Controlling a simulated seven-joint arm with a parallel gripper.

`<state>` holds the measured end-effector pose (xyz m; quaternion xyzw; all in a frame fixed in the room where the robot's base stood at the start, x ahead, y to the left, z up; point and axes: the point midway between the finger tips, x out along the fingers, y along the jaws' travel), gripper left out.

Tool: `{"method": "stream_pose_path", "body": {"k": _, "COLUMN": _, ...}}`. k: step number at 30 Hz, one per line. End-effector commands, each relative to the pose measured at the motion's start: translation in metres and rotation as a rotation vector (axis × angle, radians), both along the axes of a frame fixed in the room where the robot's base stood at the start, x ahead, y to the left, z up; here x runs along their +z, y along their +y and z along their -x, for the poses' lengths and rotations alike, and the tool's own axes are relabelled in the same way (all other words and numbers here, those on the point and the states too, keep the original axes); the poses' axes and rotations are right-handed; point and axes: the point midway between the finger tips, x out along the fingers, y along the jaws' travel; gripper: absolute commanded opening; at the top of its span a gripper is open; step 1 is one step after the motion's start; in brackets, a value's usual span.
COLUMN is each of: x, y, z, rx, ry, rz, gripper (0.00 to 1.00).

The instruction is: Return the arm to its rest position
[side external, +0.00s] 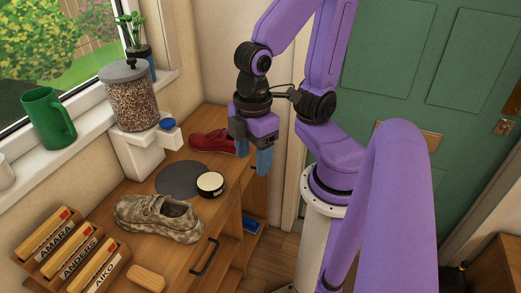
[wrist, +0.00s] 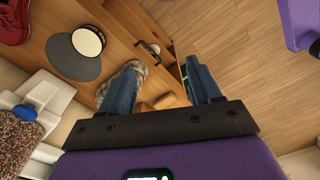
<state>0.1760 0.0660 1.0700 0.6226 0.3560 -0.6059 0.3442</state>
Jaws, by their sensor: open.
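My purple arm stands at the right of the wooden cabinet, its wrist bent down. My gripper (side external: 252,157) points downward near the cabinet's right edge, in front of part of the red shoe. Its two blue fingers are apart. In the wrist view my gripper (wrist: 160,64) has nothing held between its fingers; the cabinet front and floor show beyond.
The cabinet top (side external: 118,190) bears a red shoe (side external: 208,142), a camouflage shoe (side external: 160,217), a round tin (side external: 210,184), a dark disc (side external: 178,180), a brush (side external: 146,278) and name-labelled boxes (side external: 75,250). A jar (side external: 131,97) and green mug (side external: 49,118) stand by the window.

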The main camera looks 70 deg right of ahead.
Motion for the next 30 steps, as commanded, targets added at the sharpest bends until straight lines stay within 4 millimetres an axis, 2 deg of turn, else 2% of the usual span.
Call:
{"method": "stream_pose_path", "body": {"k": 3, "x": 0.0012, "y": -0.0109, "z": 0.0104, "rx": 0.049, "ry": -0.002, "rz": -0.001, "gripper": 0.63}}
{"method": "stream_pose_path", "body": {"k": 6, "x": 0.0014, "y": -0.0136, "z": 0.0132, "rx": 0.064, "ry": -0.001, "rz": -0.001, "gripper": 0.63}}
{"method": "stream_pose_path", "body": {"k": 30, "x": 0.0013, "y": -0.0128, "z": 0.0126, "rx": 0.062, "ry": -0.002, "rz": 0.000, "gripper": 0.63}}
